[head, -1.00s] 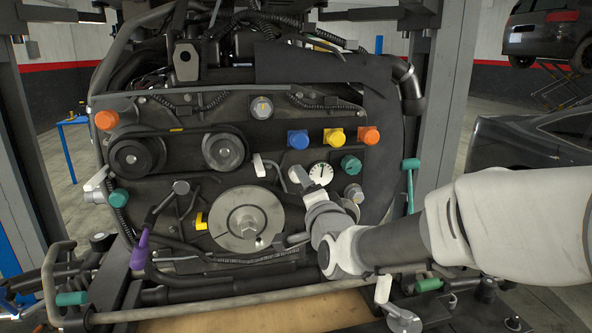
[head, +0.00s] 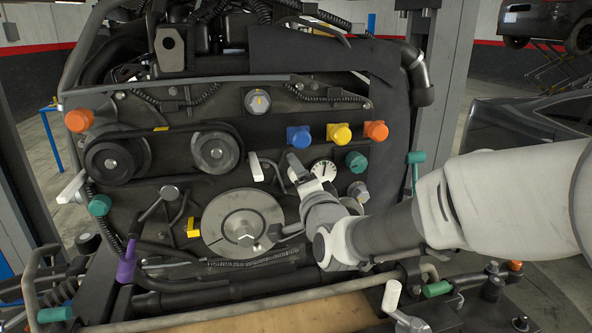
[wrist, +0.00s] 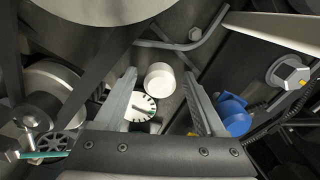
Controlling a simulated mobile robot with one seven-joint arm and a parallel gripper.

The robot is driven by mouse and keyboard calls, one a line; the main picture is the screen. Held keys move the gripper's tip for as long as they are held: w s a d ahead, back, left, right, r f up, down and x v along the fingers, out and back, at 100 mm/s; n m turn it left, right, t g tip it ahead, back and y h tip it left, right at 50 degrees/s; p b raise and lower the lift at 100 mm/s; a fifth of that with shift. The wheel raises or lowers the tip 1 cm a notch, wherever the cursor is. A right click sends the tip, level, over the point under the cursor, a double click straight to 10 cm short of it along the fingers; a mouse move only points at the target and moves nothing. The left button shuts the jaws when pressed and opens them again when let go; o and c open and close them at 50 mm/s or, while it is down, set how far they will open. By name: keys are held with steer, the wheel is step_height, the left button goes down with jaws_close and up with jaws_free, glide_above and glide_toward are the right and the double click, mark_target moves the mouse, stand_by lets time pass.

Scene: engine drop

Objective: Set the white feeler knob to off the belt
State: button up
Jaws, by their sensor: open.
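The white feeler knob (wrist: 158,78) is a short, pale round knob on the dark engine front, beside the white dial gauge (wrist: 141,106) in the wrist view. My gripper (wrist: 160,73) is open, and its two fingers stand on either side of the knob with gaps between. I cannot tell whether the fingertips reach its depth. In the head view my gripper (head: 298,164) is just left of the gauge (head: 323,170) and seems to hide the knob.
Blue (head: 298,137), yellow (head: 338,134) and orange (head: 376,131) knobs sit just above my gripper. A teal knob (head: 356,161) is to its right. A bent metal rod (wrist: 185,43) runs near the knob. A white lever (head: 256,167) and a large disc pulley (head: 242,215) lie left.

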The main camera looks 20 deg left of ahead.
steer(key=shift+w, duration=0.1)
stand_by(0.3)
jaws_close()
stand_by(1.3)
